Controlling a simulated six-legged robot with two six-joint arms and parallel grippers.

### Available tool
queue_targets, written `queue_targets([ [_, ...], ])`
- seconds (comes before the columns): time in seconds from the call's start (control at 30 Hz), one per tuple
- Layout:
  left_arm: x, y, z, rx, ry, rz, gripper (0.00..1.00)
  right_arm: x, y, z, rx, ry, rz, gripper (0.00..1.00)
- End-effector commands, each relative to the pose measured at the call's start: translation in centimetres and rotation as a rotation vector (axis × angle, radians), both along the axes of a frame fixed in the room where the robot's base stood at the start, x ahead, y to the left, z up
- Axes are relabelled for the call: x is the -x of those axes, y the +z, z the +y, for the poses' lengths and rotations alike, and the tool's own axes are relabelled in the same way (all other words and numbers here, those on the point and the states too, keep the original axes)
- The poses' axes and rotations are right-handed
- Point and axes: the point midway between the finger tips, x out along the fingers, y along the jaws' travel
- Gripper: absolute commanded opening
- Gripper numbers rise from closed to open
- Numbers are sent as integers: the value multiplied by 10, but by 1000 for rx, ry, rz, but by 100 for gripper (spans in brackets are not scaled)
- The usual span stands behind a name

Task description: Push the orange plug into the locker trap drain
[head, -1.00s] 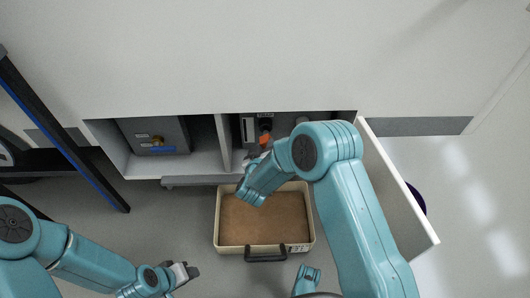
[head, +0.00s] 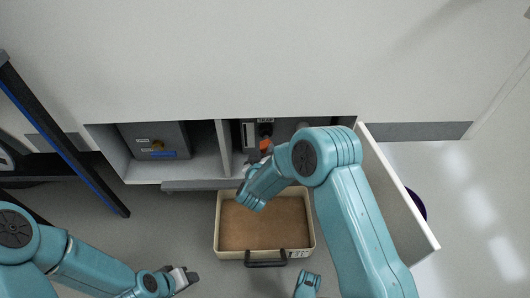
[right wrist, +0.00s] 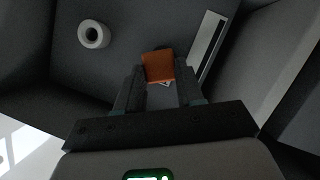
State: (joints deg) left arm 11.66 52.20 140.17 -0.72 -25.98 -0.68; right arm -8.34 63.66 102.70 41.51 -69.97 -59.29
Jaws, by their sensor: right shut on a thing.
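The orange plug (head: 265,145) is at the tip of my right gripper (head: 258,154), inside the open locker. In the right wrist view, my right gripper (right wrist: 160,88) is shut on the orange plug (right wrist: 158,67), with a dark finger on each side. The locker trap drain (head: 266,129) looks like a dark fitting just beyond the plug, under a small label. In the wrist view only a dark edge shows behind the plug, so I cannot tell whether they touch. My left gripper (head: 191,275) is low at the left, away from the locker; its jaws are unclear.
A grey box (head: 155,141) fills the left locker bay, beyond a divider (head: 223,147). A beige tray (head: 218,222) lies on the floor before the locker. The open locker door (head: 398,190) stands to the right. A white ring (right wrist: 94,35) shows in the wrist view.

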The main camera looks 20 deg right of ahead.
Motion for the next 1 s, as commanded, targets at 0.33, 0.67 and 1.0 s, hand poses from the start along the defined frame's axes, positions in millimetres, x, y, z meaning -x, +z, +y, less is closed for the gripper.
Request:
queue_targets([
  [0.33, 0, 1, 0, 0, 0, 0, 38, -1, 0, 0, 1, 0, -1, 0],
  [0.67, 0, -1, 0, 0, 0, 0, 38, -10, 0, -3, 0, -1, -1, 0],
  [1.0, 0, -3, 0, 0, 0, 0, 38, -20, 0, -6, 0, -1, 0, 0],
])
